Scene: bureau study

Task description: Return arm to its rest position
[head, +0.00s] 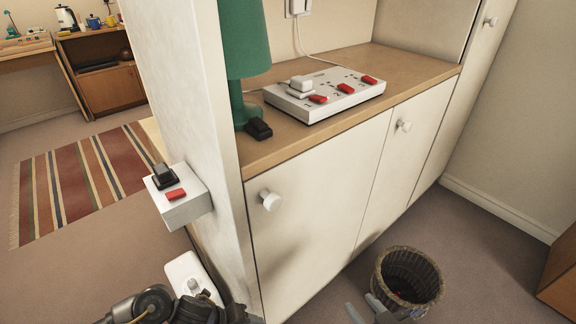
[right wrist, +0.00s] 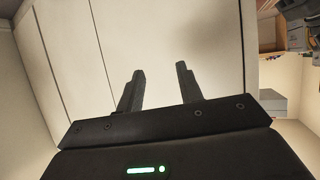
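My right gripper (head: 367,309) shows at the bottom edge of the head view, low in front of the white cabinet (head: 318,200) and just left of the wicker basket. Only its grey fingers show there. In the right wrist view the two dark fingers of this gripper (right wrist: 160,88) stand apart with nothing between them, facing the pale cabinet panels (right wrist: 160,40). Dark arm links of mine show at the bottom left of the head view. My left gripper is not in view.
A wicker basket (head: 409,277) stands on the floor beside the right gripper. The wooden counter (head: 262,150) holds a green lamp (head: 245,55) and a white power strip (head: 325,95). A white socket box (head: 185,208) juts from the cabinet's side panel.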

